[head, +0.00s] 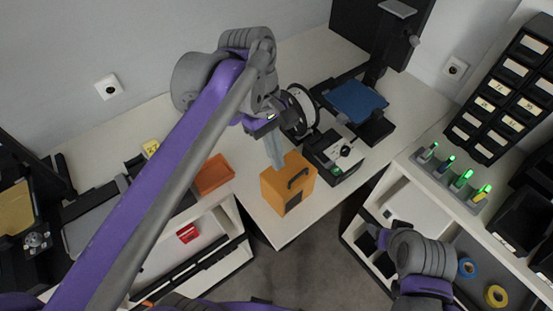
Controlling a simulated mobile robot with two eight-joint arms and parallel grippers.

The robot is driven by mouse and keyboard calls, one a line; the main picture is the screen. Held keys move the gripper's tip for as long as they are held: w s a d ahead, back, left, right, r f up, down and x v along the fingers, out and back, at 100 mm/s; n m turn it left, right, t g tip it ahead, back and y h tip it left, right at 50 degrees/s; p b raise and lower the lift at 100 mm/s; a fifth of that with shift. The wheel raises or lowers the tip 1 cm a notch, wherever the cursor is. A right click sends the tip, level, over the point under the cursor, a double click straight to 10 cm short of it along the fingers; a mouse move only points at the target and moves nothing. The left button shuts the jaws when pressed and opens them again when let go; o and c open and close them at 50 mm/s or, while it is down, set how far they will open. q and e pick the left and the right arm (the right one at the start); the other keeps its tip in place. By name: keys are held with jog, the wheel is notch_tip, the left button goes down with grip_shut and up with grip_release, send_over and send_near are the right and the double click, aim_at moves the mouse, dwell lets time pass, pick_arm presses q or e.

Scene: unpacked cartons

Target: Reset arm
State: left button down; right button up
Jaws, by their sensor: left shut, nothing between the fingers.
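My left arm reaches in from the lower left to the middle of the head view. Its gripper (277,162) points down with its fingers shut and empty. The fingertips overlap the back edge of an orange box (274,195) with a dark handle at the table's front corner. I cannot tell whether they touch it. My right arm shows at the lower right, with its gripper (378,232) near the right-hand shelf. Its fingers are too dark and small to tell whether they are open or shut.
A black machine with a blue plate (355,100) and a spool (299,112) stand behind the orange box. An orange tray (213,175) lies left of it. Right, a rack (447,181) with green-lit items stands below black drawers (505,92). Tape rolls (496,296) lie lower right.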

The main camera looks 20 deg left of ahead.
pick_arm(q)
jog(key=shift+w+r, duration=0.1)
jog(key=shift+r, duration=0.8)
jog(key=shift+s, duration=0.2)
jog(key=s+a+f+m+t+y, duration=0.1)
jog(key=a+f+m+t, duration=0.3)
jog(key=f, duration=0.3)
jog(key=s+a+f+m+t+y, duration=0.1)
jog(key=s+a+f+m+t, duration=0.1)
jog(key=a+f+m+t, duration=0.2)
notch_tip(320, 180, down, 4)
jog(key=m, duration=0.3)
jog(key=shift+f+y, duration=0.2)
jog(key=shift+y, duration=0.2)
jog(key=shift+s, duration=0.1)
